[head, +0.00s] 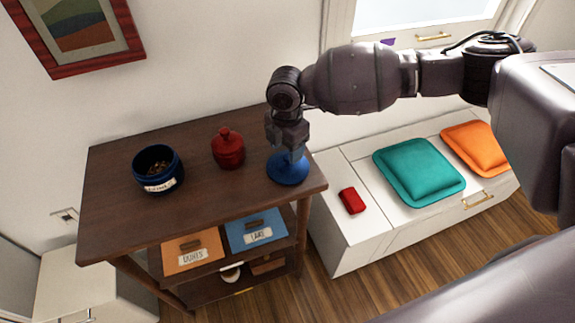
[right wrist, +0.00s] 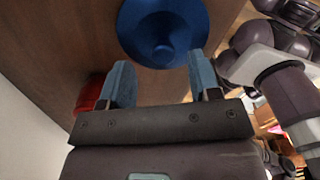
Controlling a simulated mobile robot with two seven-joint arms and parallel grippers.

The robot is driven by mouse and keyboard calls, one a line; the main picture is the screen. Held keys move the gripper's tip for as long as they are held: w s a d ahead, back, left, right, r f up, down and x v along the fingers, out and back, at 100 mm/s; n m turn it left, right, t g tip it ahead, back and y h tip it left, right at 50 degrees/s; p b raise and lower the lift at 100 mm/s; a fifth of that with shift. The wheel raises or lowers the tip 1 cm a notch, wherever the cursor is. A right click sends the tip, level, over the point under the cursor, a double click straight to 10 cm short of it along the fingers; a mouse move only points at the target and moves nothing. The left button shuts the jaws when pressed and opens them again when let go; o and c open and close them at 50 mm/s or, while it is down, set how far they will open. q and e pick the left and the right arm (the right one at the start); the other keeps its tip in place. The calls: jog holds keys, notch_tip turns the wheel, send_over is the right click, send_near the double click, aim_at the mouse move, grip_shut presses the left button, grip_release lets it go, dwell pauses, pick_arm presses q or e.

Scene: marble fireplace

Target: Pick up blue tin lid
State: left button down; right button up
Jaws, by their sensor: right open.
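The blue tin lid (head: 288,172) lies on the dark wooden shelf top, near its right end. It is a round disc with a knob, and it also shows in the right wrist view (right wrist: 150,22). My right gripper (head: 290,155) points down just above the lid. In the right wrist view its two blue fingers (right wrist: 161,68) are apart, with the knob just beyond the gap between their tips. Nothing is held. The open blue tin (head: 158,170), with a white label and dark contents, stands at the left of the shelf top. My left gripper is not in view.
A red lidded jar (head: 228,149) stands left of the lid. Below are an orange bin (head: 192,256) and a blue bin (head: 256,231). A white bench (head: 345,238) with a red block (head: 352,201) and teal cushion (head: 418,172) is at right. The shelf's front middle is clear.

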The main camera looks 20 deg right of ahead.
aim_at(287, 156)
notch_tip(287, 156, down, 4)
jog(key=shift+s+b, duration=0.15)
jog(key=shift+b, duration=0.15)
jog(key=shift+d, duration=0.1)
jog(key=shift+r, duration=0.1)
jog(key=c, duration=1)
